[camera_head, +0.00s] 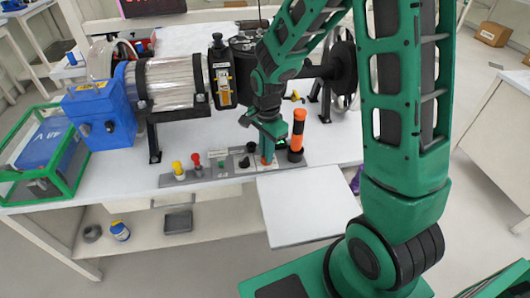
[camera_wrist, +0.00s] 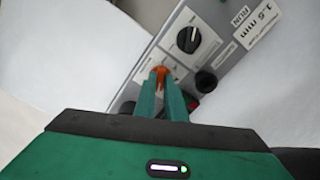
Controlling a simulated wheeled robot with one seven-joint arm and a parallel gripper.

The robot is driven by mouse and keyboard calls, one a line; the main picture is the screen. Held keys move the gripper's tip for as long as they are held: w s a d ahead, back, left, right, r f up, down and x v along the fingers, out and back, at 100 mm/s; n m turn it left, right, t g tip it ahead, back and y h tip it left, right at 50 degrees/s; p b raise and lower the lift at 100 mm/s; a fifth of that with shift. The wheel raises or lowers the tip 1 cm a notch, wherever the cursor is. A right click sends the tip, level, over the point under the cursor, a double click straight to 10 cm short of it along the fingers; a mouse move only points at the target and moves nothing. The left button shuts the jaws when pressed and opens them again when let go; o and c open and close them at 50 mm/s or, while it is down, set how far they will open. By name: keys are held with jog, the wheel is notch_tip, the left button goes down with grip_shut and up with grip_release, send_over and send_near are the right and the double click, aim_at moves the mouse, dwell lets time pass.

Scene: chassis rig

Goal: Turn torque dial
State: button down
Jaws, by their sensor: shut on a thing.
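My gripper (camera_wrist: 161,78) is shut on a small orange knob (camera_wrist: 160,70) on the grey control panel (camera_wrist: 220,25). A white plate with faint marks lies under the knob, but its label is too small to read. Next to it is a black dial (camera_wrist: 188,40) on a white scale plate. In the head view my gripper (camera_head: 267,157) points down at the panel's right part, and a bit of orange shows at its tips. The black dial (camera_head: 244,162) is just left of it. The fingers hide much of the orange knob, so I cannot tell its setting.
A tall orange and black handle (camera_head: 297,132) stands close right of my gripper. Yellow (camera_head: 178,169) and red (camera_head: 196,160) knobs stand at the panel's left. The motor rig (camera_head: 170,84) is behind. A green-framed box (camera_head: 45,155) is far left. A bare white board (camera_head: 305,205) lies in front.

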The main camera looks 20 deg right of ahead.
jog(key=shift+w+r+m, duration=0.15)
jog(key=shift+w+m, duration=0.15)
jog(key=shift+m, duration=0.3)
jog(key=c, duration=1.9)
grip_release()
jog(key=shift+o, duration=0.4)
jog(key=shift+s, duration=0.1)
notch_tip(320, 180, up, 10)
jog(key=shift+r, duration=0.25)
